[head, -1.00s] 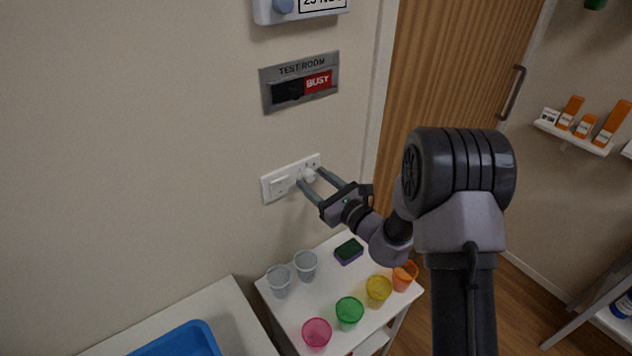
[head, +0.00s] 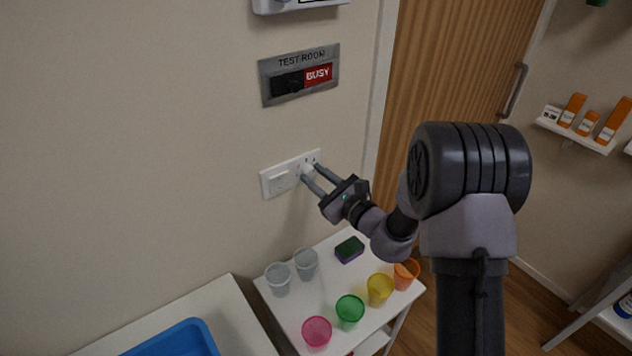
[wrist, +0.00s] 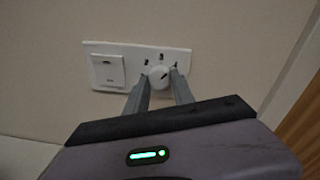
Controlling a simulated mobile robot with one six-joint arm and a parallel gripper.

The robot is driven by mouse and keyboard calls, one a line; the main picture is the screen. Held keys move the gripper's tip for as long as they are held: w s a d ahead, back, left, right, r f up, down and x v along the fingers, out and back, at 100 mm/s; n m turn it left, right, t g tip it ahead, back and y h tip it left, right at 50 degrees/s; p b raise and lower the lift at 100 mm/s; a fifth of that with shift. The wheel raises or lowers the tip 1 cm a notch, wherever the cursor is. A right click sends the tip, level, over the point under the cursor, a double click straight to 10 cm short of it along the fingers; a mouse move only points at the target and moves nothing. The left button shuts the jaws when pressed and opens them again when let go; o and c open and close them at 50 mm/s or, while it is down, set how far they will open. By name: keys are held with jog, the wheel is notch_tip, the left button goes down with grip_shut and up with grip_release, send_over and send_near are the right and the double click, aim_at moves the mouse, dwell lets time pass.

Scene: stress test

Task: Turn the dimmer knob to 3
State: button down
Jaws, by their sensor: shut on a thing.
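The white dimmer knob (wrist: 159,77) sits on a white wall plate (head: 267,191), beside a rocker switch (wrist: 108,71). A dark pointer line on the knob slants toward the upper right. My gripper (head: 308,173) reaches the plate from the right in the head view. Its two grey fingers (wrist: 160,83) are shut on the knob, one on each side. In the head view the fingers partly hide the knob.
A grey sign (head: 299,75) with a slider reading BUSY is above the plate. Below is a white table (head: 317,280) with several coloured cups and a sponge (head: 349,249). A blue tray (head: 176,342) is at lower left. The wall around the plate is clear.

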jog(key=n+b, duration=0.4)
jog(key=shift+f, duration=0.2)
jog(key=n+b, duration=0.3)
jog(key=b, duration=0.1)
jog(key=shift+r, duration=0.25)
jog(key=c, duration=1.1)
grip_release()
jog(key=v, duration=0.8)
jog(key=p+v, duration=0.1)
jog(key=v, duration=0.8)
jog(key=shift+s+r, duration=0.25)
jog(key=shift+s, duration=0.1)
jog(key=shift+a, duration=0.1)
